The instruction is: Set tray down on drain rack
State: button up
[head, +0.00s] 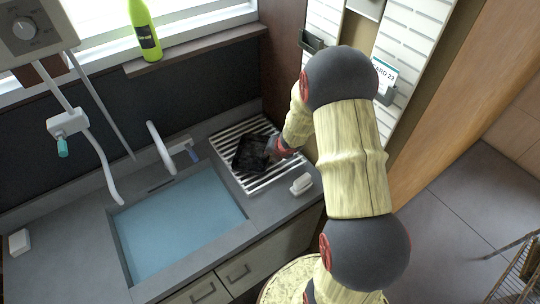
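A black tray (250,152) is at the drain rack (262,180), over its back left part. The rack has white slats and stands on the counter right of the sink. My gripper (273,149) is at the tray's right edge, at the end of my arm reaching in from the right. The fingers are small and dark here, so I cannot tell whether they are shut on the tray. I also cannot tell whether the tray rests on the slats or is just above them.
The sink (180,225) holds blue water, with a faucet (160,148) behind it. A white soap-like block (301,184) lies right of the rack. A green bottle (145,30) stands on the window ledge. A wooden post and wall panels (415,40) rise behind my arm.

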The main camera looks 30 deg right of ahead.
jog(key=shift+o, duration=1.3)
jog(key=shift+r, duration=0.1)
jog(key=shift+s+r, duration=0.1)
jog(key=shift+r, duration=0.2)
jog(key=s+a+r+m+t+h+p, duration=0.15)
jog(key=s+r+m, duration=0.35)
jog(key=r, duration=1)
jog(key=s+r+m+g+h+p, duration=0.1)
jog(key=s+r+m+h+p, duration=0.25)
jog(key=r+m, duration=0.8)
jog(key=s+a+r+m+y, duration=0.2)
jog(key=s+a+r+m, duration=0.3)
jog(key=s+a, duration=0.3)
jog(key=s+a+r+m+g+y, duration=0.1)
jog(key=s+a+r+m+y, duration=0.2)
jog(key=s+a, duration=0.6)
notch_tip(320, 180, up, 3)
jog(key=s+m, duration=0.2)
jog(key=shift+s+a+r, duration=0.2)
jog(key=shift+s+a, duration=0.1)
